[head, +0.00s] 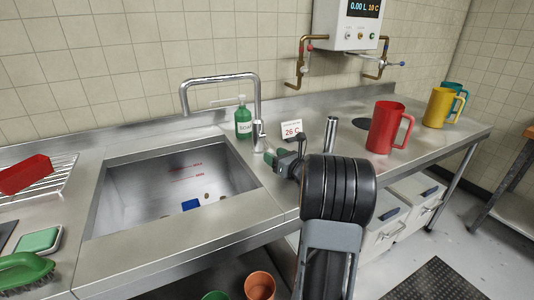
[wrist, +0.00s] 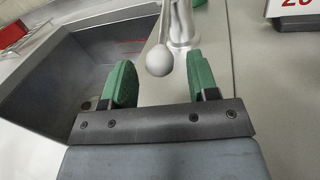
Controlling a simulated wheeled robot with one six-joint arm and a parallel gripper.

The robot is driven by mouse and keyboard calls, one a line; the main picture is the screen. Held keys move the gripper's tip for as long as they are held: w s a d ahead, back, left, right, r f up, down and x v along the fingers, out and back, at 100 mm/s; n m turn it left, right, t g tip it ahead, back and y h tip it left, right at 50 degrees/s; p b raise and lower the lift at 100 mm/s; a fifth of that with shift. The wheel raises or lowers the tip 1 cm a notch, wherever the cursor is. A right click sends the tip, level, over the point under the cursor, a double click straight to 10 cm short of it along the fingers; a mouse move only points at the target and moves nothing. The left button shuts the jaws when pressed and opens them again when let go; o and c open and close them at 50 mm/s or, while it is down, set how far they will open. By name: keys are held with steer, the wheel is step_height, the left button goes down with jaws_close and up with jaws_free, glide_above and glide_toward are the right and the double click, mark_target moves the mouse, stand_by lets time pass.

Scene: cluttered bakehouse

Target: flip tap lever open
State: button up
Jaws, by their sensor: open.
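The chrome tap (head: 256,100) stands behind the right side of the sink, its spout arching left over the basin. Its lever shows in the wrist view as a pale rod with a rounded knob (wrist: 160,60) at its end. My gripper (wrist: 162,82) is open, with green finger pads on either side of the knob in the picture. I cannot tell whether the knob lies fully between the pads or a little beyond them; no contact shows. In the head view my gripper (head: 277,158) is at the tap's base, right of the sink, partly hidden by my wrist.
The sink (head: 150,187) holds a small blue block. A green soap bottle (head: 243,122) stands behind the tap, and a 26 C display (head: 292,129) is close to its right. A red jug (head: 384,128) stands farther right. A rack (head: 45,185) is at left.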

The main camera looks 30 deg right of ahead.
mark_target(267, 146)
steer(key=shift+w+a, duration=0.15)
steer(key=shift+w, duration=0.9)
steer(key=shift+w+a, duration=0.1)
steer(key=shift+w, duration=0.9)
steer(key=shift+a, duration=0.1)
jaws_close()
